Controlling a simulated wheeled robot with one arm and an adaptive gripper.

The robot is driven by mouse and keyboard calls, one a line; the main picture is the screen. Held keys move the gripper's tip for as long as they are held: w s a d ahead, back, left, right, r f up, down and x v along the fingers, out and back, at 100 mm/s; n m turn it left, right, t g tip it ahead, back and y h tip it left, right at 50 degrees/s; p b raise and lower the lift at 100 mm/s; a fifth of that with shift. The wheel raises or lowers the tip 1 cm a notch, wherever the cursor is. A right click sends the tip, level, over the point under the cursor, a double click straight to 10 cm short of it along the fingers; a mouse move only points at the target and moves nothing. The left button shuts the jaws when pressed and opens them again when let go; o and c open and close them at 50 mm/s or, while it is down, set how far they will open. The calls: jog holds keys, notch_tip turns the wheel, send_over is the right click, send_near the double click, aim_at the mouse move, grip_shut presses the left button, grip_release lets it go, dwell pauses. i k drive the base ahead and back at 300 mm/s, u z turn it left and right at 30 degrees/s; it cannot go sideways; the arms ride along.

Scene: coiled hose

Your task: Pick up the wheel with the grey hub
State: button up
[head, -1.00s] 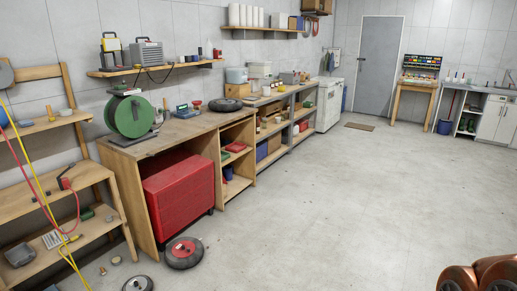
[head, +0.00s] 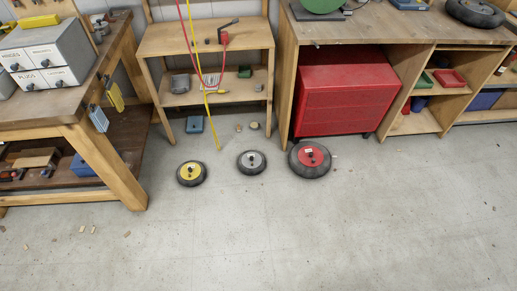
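The wheel with the grey hub (head: 251,162) lies flat on the concrete floor in the head view, a black tyre around a grey centre. A wheel with a yellow hub (head: 191,174) lies to its left and a larger wheel with a red hub (head: 310,159) to its right. The three lie apart in a rough row, though the grey and red ones are close. My gripper is not in view.
Behind the wheels stand a wooden shelf (head: 205,40) with hanging red and yellow cords and a workbench (head: 400,28) over a red cabinet (head: 335,90). A heavy bench (head: 105,150) stands at left. Small bits litter the floor; the foreground floor (head: 330,235) is clear.

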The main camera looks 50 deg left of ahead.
aim_at(250, 163)
jog(key=u, duration=0.55)
jog(key=i, duration=1.2)
jog(key=u, duration=2)
jog(key=i, duration=1.15)
jog(key=u, duration=0.65)
